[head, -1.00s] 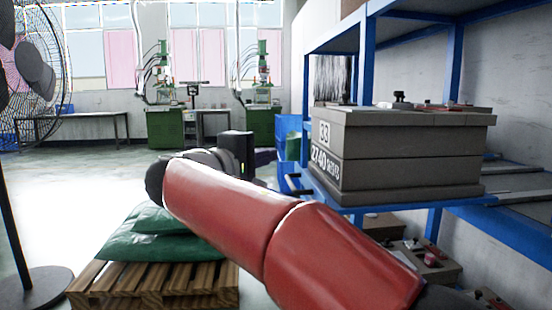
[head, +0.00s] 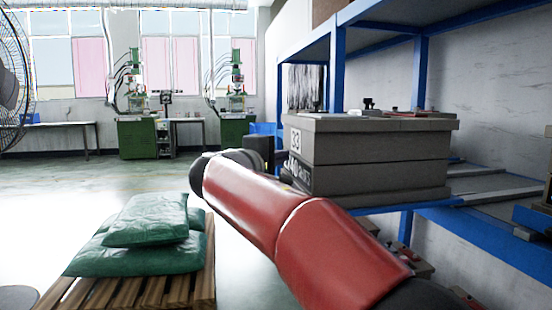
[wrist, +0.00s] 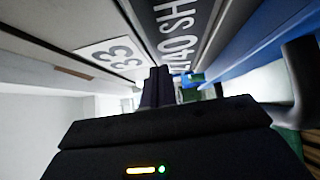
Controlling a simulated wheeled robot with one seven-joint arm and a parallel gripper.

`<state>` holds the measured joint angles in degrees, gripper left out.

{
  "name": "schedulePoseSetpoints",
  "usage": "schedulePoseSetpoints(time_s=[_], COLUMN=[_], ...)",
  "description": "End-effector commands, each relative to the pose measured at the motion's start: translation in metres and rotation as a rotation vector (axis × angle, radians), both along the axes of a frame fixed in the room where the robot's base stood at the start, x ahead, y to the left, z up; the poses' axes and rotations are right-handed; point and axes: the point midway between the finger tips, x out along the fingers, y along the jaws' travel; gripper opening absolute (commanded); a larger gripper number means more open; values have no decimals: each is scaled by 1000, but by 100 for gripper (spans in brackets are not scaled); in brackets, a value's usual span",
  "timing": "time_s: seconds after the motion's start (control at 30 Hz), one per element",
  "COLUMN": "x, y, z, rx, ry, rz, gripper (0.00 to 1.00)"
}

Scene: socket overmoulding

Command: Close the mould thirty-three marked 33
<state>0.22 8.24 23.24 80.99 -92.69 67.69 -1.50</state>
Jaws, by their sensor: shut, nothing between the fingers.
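The mould thirty-three (head: 375,150) is a grey, blocky stack of plates on the blue shelf, right of centre in the head view. Its white 33 label shows on its left face, with a dark plate of white lettering below, partly hidden by my arm. Its upper and lower parts look stacked, with seams between them; I cannot tell if they are fully closed. My gripper (wrist: 158,85) is shut and empty in the wrist view, close to the mould's labelled face (wrist: 115,53); contact is unclear. In the head view my arm mostly hides it.
The blue shelf rack (head: 480,240) has an upright (head: 336,75) behind the mould and a deck above it. Dark clamps or knobs sit on top of the mould. Green bags (head: 150,220) lie on a wooden pallet (head: 140,290) at lower left. Open floor (head: 60,190) lies beyond.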

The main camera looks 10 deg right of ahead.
Motion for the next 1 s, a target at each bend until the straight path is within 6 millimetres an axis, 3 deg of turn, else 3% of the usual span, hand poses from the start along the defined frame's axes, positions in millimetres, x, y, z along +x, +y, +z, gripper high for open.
schedulePoseSetpoints(time_s=[0.27, 0.43, 1.0], x=[0, -1, -2], y=[-6, -29, -180], z=[0, -2, -1], rx=[-1, -1, -1], ry=[-1, 0, 1], rz=[-2, -8, -11], gripper=[0, 0, 0])
